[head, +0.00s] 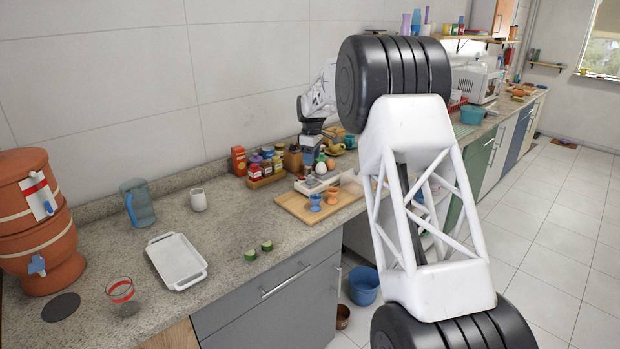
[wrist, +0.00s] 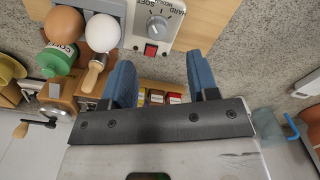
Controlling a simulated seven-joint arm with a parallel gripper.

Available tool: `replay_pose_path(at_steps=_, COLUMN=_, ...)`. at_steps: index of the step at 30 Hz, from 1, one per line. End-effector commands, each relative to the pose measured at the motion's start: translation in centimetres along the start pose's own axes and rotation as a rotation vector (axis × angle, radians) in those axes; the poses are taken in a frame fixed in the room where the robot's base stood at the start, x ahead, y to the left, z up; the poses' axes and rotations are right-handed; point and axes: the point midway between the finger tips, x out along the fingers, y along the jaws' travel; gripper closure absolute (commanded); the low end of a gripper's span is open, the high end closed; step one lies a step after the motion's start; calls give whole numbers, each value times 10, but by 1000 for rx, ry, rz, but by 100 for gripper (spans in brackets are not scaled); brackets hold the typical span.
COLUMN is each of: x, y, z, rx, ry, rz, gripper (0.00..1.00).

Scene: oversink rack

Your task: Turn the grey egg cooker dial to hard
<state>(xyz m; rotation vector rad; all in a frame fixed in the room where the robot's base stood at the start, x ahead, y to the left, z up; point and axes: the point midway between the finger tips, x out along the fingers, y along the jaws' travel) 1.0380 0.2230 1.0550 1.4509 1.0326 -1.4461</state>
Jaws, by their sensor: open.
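The egg cooker (wrist: 186,25) is a pale grey box. Its front panel carries a round grey dial (wrist: 157,27), a red switch (wrist: 151,50) and the printed words HARD, SOFT and MEDIUM. The dial's exact pointer setting is too small to tell. A white egg (wrist: 103,32) and a brown egg (wrist: 63,25) show beside the panel. My gripper (wrist: 162,75) is open and empty. Its two blue fingers point toward the panel, with the dial beyond the tips and roughly between them, not touched. In the head view my gripper (head: 311,143) is above the cooker area, small and partly hidden.
A wooden board (head: 292,206) with a blue egg cup (head: 315,202) and an orange egg cup (head: 332,196) lies in front. A spice rack (head: 266,178) and a wooden block (head: 292,160) stand close by. The counter around the white tray (head: 175,262) has free room.

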Motion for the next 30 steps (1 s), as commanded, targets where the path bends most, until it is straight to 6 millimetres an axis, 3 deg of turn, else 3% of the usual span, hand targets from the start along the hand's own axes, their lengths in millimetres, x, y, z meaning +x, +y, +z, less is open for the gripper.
replay_pose_path(at_steps=20, x=12, y=6, z=-8, rx=-19, ry=-2, rz=-3, gripper=46)
replay_pose_path(at_steps=30, x=43, y=5, z=-8, rx=-19, ry=-2, rz=-3, gripper=46)
